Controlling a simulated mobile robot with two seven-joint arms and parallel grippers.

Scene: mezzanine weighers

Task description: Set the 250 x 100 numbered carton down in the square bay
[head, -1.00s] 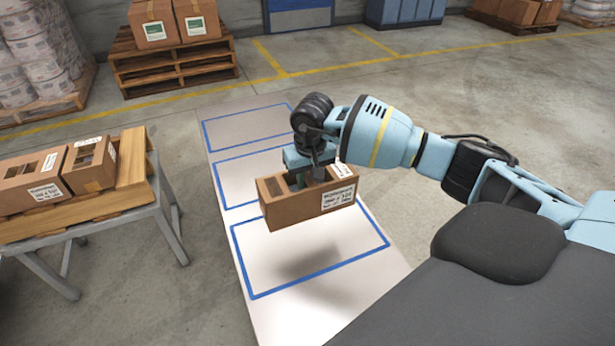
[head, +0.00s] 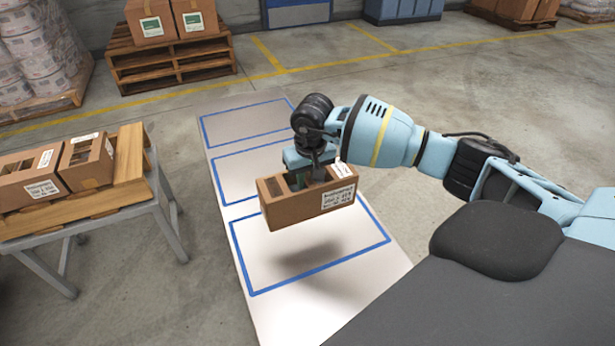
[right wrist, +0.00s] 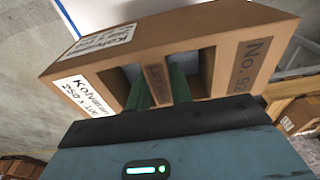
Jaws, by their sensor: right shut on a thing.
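My right gripper (head: 312,178) is shut on a brown carton (head: 280,212), holding it by the bar between its two top openings. That bay is empty and looks the largest of three; the middle bay (head: 225,205) is partly hidden by my arm. My left gripper is out of view.
A low metal stand (head: 170,215) with a wooden top at the left holds similar cartons (head: 88,162). The far bay (head: 245,122) is empty. A pallet stack (head: 165,65) with cartons stands at the back left. The floor right of the bays is clear.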

